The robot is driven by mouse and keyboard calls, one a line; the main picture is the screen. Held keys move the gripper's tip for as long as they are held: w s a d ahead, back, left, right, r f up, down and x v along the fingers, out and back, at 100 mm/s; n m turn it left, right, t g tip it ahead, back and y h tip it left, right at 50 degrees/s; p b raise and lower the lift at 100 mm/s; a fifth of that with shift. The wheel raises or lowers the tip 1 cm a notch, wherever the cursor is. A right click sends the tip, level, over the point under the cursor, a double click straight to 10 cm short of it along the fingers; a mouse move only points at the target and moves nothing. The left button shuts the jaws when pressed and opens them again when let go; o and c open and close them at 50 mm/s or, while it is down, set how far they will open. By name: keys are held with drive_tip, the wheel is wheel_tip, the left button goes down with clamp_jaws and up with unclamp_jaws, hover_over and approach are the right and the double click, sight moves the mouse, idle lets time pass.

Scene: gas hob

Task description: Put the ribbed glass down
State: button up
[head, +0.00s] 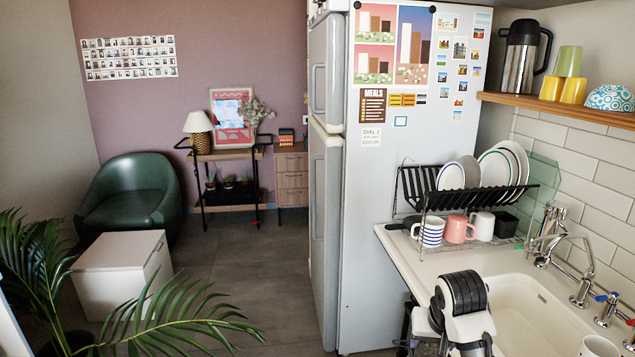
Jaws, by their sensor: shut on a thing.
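A part of my white and black arm shows at the bottom, in front of the counter edge and the sink. My gripper's fingertips do not show, so what they hold is hidden. I cannot make out a ribbed glass for certain. A pale, cup-like thing (598,346) is cut off by the bottom right edge, and I cannot tell whether it is ribbed.
The counter (402,247) has a narrow clear strip left of the sink (535,312). A dish rack (412,187) holds plates, with mugs beneath it. A tap (560,240) rises behind the sink. The fridge (385,220) stands left, and a shelf (540,101) with cups hangs above.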

drive_tip(key=s+a+f, duration=0.1)
drive_tip(key=a+f, duration=0.7)
drive_tip(key=f, duration=0.4)
drive_tip(key=s+a+f+n, duration=0.1)
drive_tip(key=s+a+f, duration=0.1)
drive_tip(key=a+f, duration=0.5)
drive_tip(key=s+a+f+n, duration=0.1)
drive_tip(key=a+f, duration=0.7)
drive_tip(key=f, duration=0.9)
drive_tip(key=shift+s+a+f+y, duration=0.15)
drive_tip(key=shift+s+a+y, duration=0.2)
drive_tip(key=shift+s, duration=0.3)
drive_tip(key=shift+d, duration=0.1)
drive_tip(key=shift+s, duration=0.1)
